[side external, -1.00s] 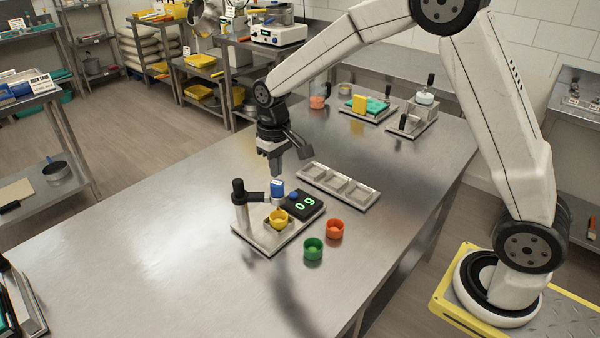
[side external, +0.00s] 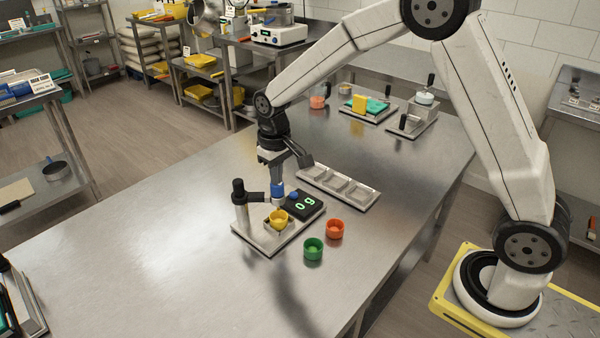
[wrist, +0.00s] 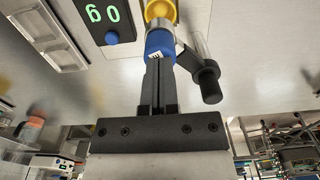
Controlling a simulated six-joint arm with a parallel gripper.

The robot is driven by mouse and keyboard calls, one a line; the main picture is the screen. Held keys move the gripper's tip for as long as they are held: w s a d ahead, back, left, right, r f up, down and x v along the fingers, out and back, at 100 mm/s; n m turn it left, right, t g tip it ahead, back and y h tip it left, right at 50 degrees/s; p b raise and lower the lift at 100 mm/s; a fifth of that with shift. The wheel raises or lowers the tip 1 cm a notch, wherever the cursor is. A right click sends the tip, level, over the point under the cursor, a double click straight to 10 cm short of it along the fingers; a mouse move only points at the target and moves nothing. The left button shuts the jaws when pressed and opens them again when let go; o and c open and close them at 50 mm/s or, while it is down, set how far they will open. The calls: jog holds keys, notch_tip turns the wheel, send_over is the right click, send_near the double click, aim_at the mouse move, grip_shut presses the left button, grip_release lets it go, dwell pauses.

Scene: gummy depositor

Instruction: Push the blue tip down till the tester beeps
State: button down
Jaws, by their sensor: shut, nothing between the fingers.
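In the wrist view the blue tip (wrist: 160,42) lies in line with the yellow cup (wrist: 159,10). My gripper (side external: 277,180) points down, shut and empty, with its fingertips at the top of the blue tip. The wrist view shows my gripper (wrist: 159,64) meeting the tip's end, though I cannot tell whether it presses. The tester's black display (side external: 305,204) reads green "0 g".
A blue button (side external: 293,195) sits on the display beside the tip. An orange cup (side external: 335,229) and a green cup (side external: 313,248) stand in front. A metal mould tray (side external: 339,186) lies behind right.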

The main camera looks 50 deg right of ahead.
jog(key=shift+f, duration=0.85)
jog(key=shift+r, duration=3.6)
jog(key=shift+s, duration=0.15)
jog(key=s+d+f+t, duration=0.1)
jog(key=s+f, duration=0.1)
jog(key=s, duration=0.7)
jog(key=s+d+f+t, duration=0.1)
jog(key=s+f, duration=0.2)
jog(key=s, duration=0.6)
jog(key=shift+s+f+t, duration=0.3)
